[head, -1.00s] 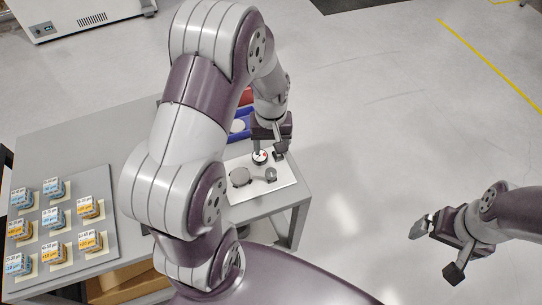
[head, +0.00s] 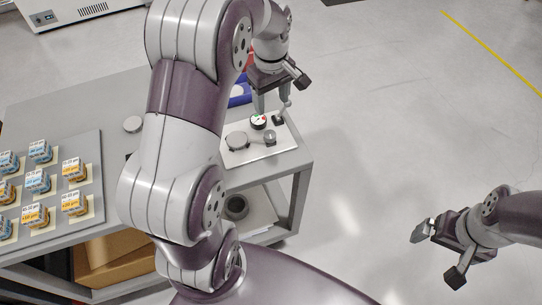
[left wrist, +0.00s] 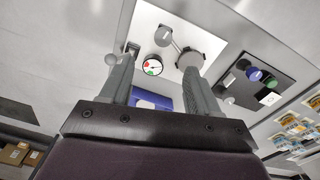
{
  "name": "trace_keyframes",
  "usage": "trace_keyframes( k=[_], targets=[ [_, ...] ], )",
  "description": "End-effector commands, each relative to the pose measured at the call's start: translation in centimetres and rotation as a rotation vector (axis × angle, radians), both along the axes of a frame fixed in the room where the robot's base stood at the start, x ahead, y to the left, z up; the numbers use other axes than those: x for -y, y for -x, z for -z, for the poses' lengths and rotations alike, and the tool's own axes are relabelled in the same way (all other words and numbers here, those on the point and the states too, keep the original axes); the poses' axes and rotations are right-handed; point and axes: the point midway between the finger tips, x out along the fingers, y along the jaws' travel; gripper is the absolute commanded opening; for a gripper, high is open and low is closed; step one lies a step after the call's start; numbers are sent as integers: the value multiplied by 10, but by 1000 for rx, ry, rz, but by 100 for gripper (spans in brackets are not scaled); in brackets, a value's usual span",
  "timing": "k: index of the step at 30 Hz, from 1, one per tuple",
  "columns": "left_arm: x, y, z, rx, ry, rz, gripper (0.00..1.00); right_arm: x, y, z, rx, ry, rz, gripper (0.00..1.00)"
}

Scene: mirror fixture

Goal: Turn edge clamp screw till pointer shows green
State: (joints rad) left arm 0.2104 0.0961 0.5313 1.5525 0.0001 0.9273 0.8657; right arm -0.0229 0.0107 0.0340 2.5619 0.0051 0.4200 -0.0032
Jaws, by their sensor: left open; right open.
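A white plate (head: 243,157) lies at the table's right end. It carries a round grey disc (head: 237,140), a smaller grey knob (head: 270,138) and a dial (head: 258,121) with red and green marks. In the left wrist view the dial (left wrist: 153,66) shows a dark pointer, but I cannot tell which colour it is on. A small clamp-like part (head: 279,119) sits at the plate's far edge. My left gripper (head: 271,107) is open and empty above this far side, with one finger by the clamp-like part. My right gripper (head: 432,256) is open and empty over the floor.
A grey tray (head: 60,226) with several labelled boxes lies at the left of the table. A blue bin (head: 240,92) stands behind the plate. The left wrist view shows a dark panel (left wrist: 285,79) with coloured buttons. Floor right of the table is clear.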

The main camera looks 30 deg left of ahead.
Motion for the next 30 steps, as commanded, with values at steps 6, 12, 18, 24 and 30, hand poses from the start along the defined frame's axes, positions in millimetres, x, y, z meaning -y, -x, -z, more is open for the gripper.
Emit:
trace_keyframes(
  k=[6, 12, 18, 24, 30],
  targets=[
    [2, 7, 18, -38, 10, -87, 61, 0, -1, -4, 4, 0, 0, 100],
    [1, 7, 70, -39, 10, -85, 61, 0, -1, -3, 3, 0, 0, 100],
    [1, 7, 109, -36, 9, -84, 61, 0, -1, -2, 3, 0, 0, 100],
    [1, 6, 121, -33, 9, -83, 61, 0, -1, -2, 3, 0, 0, 100],
    [1, 6, 121, -33, 9, -83, 61, 0, -1, -2, 3, 0, 0, 100]
  ],
)
